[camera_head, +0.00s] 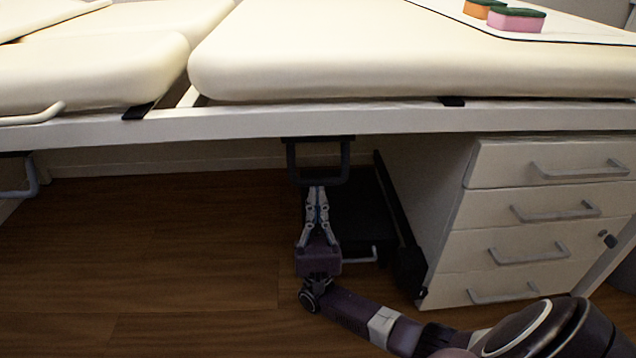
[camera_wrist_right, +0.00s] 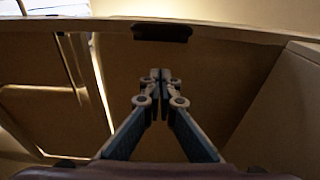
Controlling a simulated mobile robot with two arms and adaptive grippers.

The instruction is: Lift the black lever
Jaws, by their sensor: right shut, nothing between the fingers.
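The black lever (camera_head: 291,160) is a U-shaped handle hanging under the front rail of the padded bed, in the middle of the head view. My right gripper (camera_head: 317,190) points up at it from below, with its fingertips close to the lever's lower bar. I cannot tell whether they touch. In the right wrist view the fingers (camera_wrist_right: 161,80) are shut with nothing between them. A dark block (camera_wrist_right: 162,33) shows beyond the tips under the rail; I cannot tell which part of the lever it is. My left gripper is not in view.
The cream padded bed (camera_head: 400,60) and its white rail (camera_head: 230,128) lie above my gripper. A white drawer cabinet (camera_head: 545,205) stands to the right, and a black panel (camera_head: 350,210) is behind my gripper. Sponges (camera_head: 515,20) lie on top. The wooden floor at left is clear.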

